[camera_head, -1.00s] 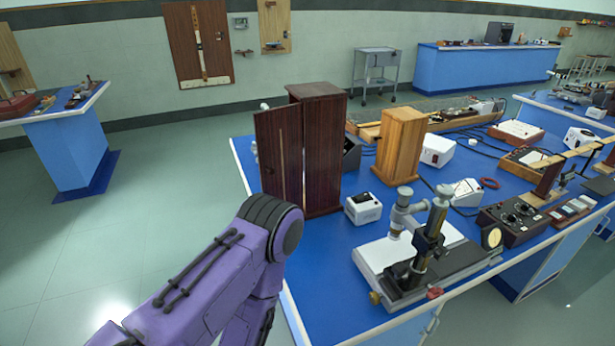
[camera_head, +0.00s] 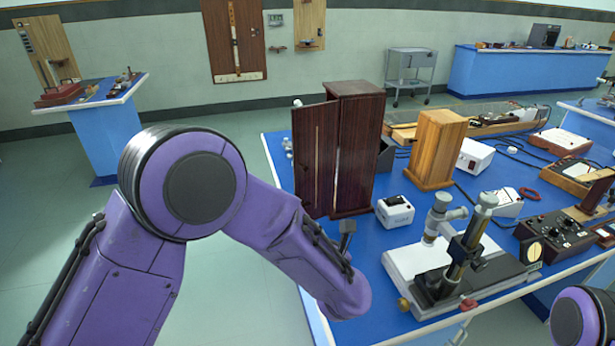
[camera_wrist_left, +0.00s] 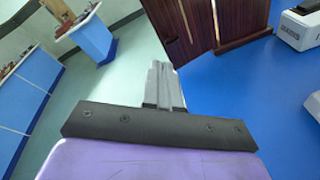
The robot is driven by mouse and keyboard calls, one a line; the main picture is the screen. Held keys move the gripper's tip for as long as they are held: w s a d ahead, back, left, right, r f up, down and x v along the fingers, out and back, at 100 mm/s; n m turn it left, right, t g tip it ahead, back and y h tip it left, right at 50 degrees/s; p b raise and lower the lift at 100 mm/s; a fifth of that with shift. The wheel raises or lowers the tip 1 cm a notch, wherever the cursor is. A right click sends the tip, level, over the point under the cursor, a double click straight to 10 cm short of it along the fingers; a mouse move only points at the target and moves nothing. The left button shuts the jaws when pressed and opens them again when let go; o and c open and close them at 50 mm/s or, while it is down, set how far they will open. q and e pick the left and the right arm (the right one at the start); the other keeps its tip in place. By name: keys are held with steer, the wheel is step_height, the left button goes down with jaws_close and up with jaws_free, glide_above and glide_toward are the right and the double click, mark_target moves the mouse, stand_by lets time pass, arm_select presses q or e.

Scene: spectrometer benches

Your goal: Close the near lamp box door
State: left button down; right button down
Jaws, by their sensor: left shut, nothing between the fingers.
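The near lamp box (camera_head: 360,135) is a tall dark reddish-brown wooden box standing upright near the left edge of the blue bench. Its door (camera_head: 304,165) stands ajar, swung out to the left, with a pale strip showing beside it. The door also shows in the left wrist view (camera_wrist_left: 180,28), next to the box (camera_wrist_left: 235,18). My left gripper (camera_head: 347,226) is in front of the lower part of the box in the head view. In the left wrist view its grey fingers (camera_wrist_left: 158,68) are together and empty, just short of the door, with no clear contact. My right gripper is not visible.
A lighter wooden box (camera_head: 437,148) stands right of the lamp box. Bare blue bench (camera_head: 372,245) lies in front of the box. Open floor lies left of the bench.

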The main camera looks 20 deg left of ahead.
mark_target(306, 169)
arm_select(q)
steer(key=d+r+n+y, duration=0.1)
steer(key=d+r+n, duration=0.2)
steer(key=r+n, duration=0.55)
steer(key=shift+m, duration=0.35)
steer(key=p+x, duration=0.2)
steer(key=x, duration=0.2)
steer(key=p+x, duration=0.2)
steer(key=x, duration=0.3)
steer(key=r+p+x, duration=0.1)
steer(key=x, duration=0.3)
steer(key=shift+w+a+p, duration=0.15)
steer(key=shift+w+p, duration=0.2)
steer(key=shift+p, duration=0.05)
steer(key=shift+w+a+f, duration=0.1)
steer(key=shift+a+f, duration=0.05)
